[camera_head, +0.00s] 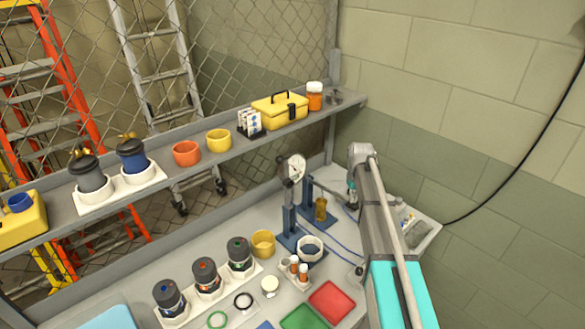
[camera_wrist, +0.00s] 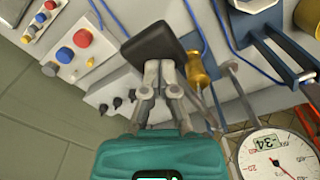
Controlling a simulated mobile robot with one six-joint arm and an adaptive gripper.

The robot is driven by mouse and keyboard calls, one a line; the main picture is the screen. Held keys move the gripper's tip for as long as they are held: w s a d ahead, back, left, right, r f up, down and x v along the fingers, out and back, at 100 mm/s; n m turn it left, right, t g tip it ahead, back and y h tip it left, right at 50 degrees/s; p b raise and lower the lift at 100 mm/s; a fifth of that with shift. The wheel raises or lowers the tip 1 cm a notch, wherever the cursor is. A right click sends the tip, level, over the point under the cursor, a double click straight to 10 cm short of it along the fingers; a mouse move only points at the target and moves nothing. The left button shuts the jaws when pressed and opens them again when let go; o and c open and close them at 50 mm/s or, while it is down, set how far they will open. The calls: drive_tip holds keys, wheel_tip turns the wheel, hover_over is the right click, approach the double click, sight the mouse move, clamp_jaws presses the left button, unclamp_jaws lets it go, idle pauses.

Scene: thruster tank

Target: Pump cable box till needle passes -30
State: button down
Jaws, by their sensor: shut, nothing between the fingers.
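A round white gauge (camera_head: 296,169) stands on a blue stand at the back of the bench. I cannot tell which thing is the cable box.
A panel with red, blue and yellow buttons (camera_wrist: 70,48) and a box with black knobs (camera_wrist: 115,102) lie left of my gripper. Blue cables cross the bench. Cups, coloured trays and dark-bodied thrusters crowd the bench front. A shelf (camera_head: 70,210) runs above it.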

drive_tip(key=shift+r+p, duration=2.5)
drive_tip(key=shift+r, duration=0.4)
drive_tip(key=shift+s+f, duration=0.1)
